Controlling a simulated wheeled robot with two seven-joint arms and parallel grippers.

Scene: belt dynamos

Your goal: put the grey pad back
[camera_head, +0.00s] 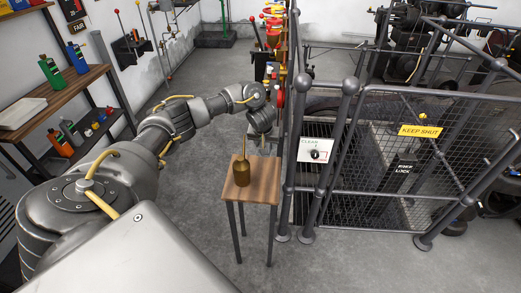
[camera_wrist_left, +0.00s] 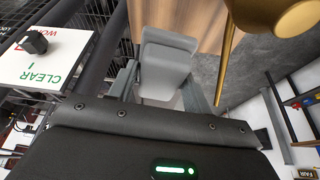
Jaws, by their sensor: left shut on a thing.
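In the left wrist view the grey pad (camera_wrist_left: 166,68), a pale block with a rounded edge, sits between the fingers of my left gripper (camera_wrist_left: 160,84), which is shut on it. Behind the pad is the wooden top of a small stool (camera_wrist_left: 190,18); I cannot tell whether the pad touches it. In the head view my left gripper (camera_head: 261,138) hangs at the far right edge of the stool (camera_head: 262,183), and the pad cannot be made out there. A brass oil can (camera_head: 241,172) stands on the stool beside the gripper. My right gripper is not in view.
Shelves with bottles (camera_head: 62,90) line the left wall. The floor between is open.

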